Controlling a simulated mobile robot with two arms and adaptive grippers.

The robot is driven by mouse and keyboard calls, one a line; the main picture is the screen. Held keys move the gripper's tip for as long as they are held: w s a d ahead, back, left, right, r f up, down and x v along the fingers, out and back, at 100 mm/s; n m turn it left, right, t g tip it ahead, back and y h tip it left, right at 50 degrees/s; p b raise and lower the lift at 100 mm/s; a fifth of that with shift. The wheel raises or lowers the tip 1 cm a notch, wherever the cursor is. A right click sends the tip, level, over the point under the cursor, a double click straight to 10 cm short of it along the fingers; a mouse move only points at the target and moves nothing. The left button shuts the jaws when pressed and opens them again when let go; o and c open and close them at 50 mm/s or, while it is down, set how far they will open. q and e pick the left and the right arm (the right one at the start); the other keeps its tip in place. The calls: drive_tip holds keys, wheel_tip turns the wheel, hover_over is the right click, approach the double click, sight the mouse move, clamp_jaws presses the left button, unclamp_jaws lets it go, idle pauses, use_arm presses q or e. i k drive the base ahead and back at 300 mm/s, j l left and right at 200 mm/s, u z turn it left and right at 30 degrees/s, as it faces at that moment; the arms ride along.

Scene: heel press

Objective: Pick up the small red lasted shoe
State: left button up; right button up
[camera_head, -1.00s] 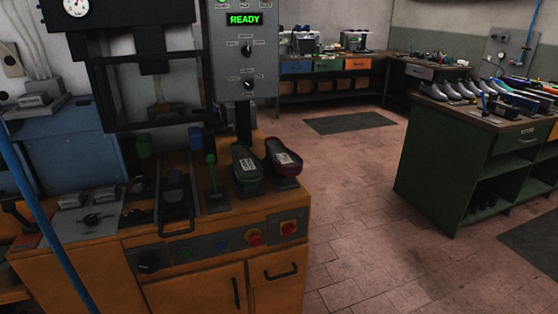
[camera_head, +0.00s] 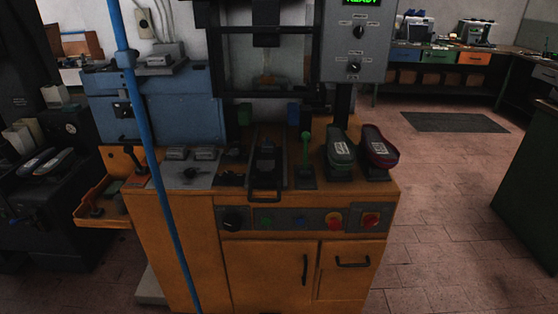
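The small red lasted shoe (camera_head: 379,147) stands at the right end of the orange machine bench (camera_head: 206,232), sole side up on a dark stand, with a pale label on it. A green lasted shoe (camera_head: 340,148) stands close to its left on a similar stand. Neither of my grippers is in view.
A control box (camera_head: 358,42) hangs above the shoes. A green lever (camera_head: 305,150) and a handled black slide (camera_head: 266,165) are to their left. A blue pole (camera_head: 156,155) crosses the front left. Open tiled floor (camera_head: 440,220) lies right of the bench, before a green cabinet (camera_head: 530,165).

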sight(377, 149)
drive_tip(key=i+j+z, duration=0.15)
drive_tip(key=i+j, duration=0.15)
drive_tip(key=i+j+z, duration=0.1)
drive_tip(key=i+j, duration=0.2)
drive_tip(key=i, duration=0.25)
